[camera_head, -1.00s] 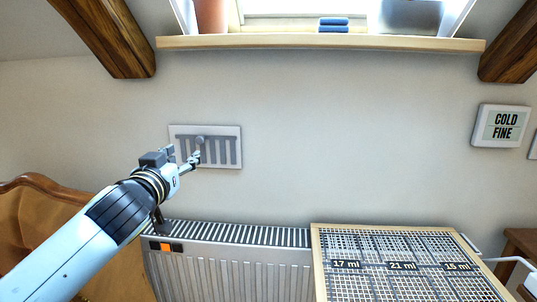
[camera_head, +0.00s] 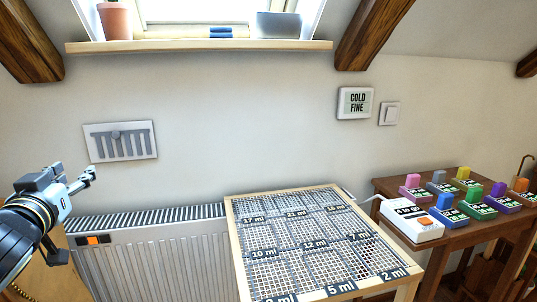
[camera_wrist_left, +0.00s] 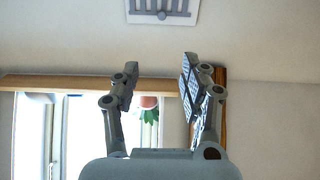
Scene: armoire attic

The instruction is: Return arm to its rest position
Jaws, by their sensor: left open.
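My left gripper (camera_head: 84,181) is at the left edge in the head view, in front of the wall and above the left end of the radiator. It is open and empty. In the left wrist view its two fingers (camera_wrist_left: 158,90) stand apart with nothing between them. The wall vent (camera_head: 120,141), a grey plate with a slider knob, is up and to the right of the fingertips, and the fingers look clear of it. It also shows at the top of the left wrist view (camera_wrist_left: 162,10). My right gripper is not in view.
A radiator (camera_head: 160,260) runs below the vent. A gridded board (camera_head: 232,225) with ml labels stands right of it. A wooden table (camera_head: 385,186) holds a white device (camera_head: 410,222) and several coloured blocks. A window shelf (camera_head: 200,46) juts out above.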

